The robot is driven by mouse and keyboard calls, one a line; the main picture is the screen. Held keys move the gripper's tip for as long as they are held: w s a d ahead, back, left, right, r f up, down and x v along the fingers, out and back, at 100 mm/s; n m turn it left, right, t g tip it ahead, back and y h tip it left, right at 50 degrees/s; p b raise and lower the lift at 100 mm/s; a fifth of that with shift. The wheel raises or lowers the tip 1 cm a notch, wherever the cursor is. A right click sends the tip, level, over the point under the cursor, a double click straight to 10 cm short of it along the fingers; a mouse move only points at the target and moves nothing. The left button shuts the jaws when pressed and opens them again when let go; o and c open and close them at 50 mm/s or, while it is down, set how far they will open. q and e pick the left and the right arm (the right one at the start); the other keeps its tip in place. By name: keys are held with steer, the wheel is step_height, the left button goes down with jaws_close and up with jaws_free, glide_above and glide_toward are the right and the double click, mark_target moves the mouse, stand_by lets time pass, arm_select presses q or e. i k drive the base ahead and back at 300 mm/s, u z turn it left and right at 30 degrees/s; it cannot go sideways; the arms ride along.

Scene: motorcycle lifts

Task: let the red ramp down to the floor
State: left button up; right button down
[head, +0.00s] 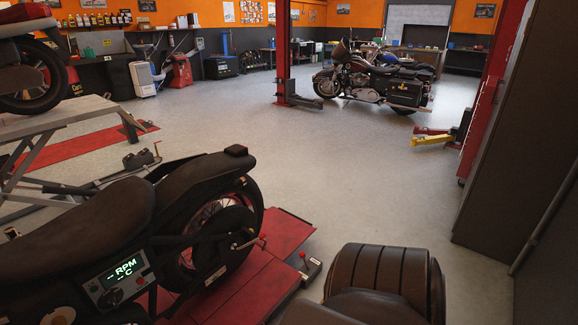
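A red platform (225,292) lies under the near black motorcycle (175,215) at the bottom left. A red plate (286,232) at its far end, beside the rear wheel, looks like the ramp. Whether this plate is flat or tilted is hard to tell, and the bike hides part of it. A small dark foot control with a red knob (303,256) stands at the platform's right edge. Neither of my grippers is in view.
A dark ribbed rounded shape (380,280) fills the bottom centre; I cannot tell what it is. A raised lift (60,117) stands left. A red post (283,55) and another motorcycle (375,82) stand farther back. A dark cabinet (515,140) bounds the right. The middle floor is clear.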

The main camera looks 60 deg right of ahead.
mark_target(284, 233)
steer(key=z, duration=3)
steer(key=i, duration=4.7)
steer(key=u, duration=2)
steer(key=i, duration=3.6)
